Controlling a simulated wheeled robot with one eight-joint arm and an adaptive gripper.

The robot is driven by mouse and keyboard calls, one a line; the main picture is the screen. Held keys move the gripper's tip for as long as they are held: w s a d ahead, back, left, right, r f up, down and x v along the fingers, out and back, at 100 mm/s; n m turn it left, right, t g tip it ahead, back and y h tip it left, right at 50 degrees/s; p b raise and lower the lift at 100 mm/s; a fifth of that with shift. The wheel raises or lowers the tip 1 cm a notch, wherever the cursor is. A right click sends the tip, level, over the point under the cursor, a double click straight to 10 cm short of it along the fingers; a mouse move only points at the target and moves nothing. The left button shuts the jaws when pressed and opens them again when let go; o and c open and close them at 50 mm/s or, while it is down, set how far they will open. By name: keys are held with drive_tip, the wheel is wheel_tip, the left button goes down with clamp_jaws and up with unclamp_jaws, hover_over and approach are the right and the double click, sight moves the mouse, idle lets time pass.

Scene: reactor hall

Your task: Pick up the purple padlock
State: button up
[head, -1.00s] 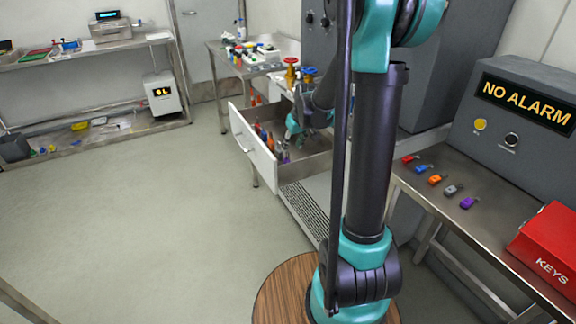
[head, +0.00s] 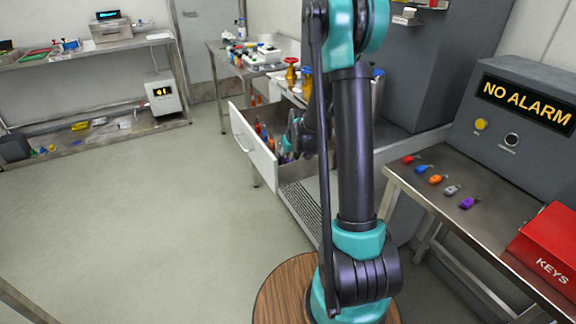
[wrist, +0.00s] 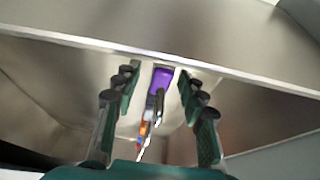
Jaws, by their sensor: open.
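In the wrist view a purple padlock (wrist: 163,78), with a purple block body and a metal part below it, shows between the fingertips near the drawer's metal wall. My gripper (wrist: 158,80) is open, with one finger on each side of it; I cannot tell whether either touches. Orange, blue and red items (wrist: 144,128) line up below it in the picture. In the head view my gripper (head: 290,147) is down at the open drawer (head: 257,150), partly hidden by my arm. The purple padlock cannot be made out in the drawer there.
On the right bench (head: 430,205) lie several small coloured pieces, including a purple one (head: 468,202), beside a red KEYS box (head: 548,245) and a grey NO ALARM cabinet (head: 510,125). A bench with small items (head: 245,55) stands behind the drawer. The floor at left is clear.

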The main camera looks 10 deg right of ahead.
drive_tip(key=shift+f, duration=0.25)
drive_tip(key=shift+c, duration=0.2)
clamp_jaws()
drive_tip(key=shift+r, duration=0.2)
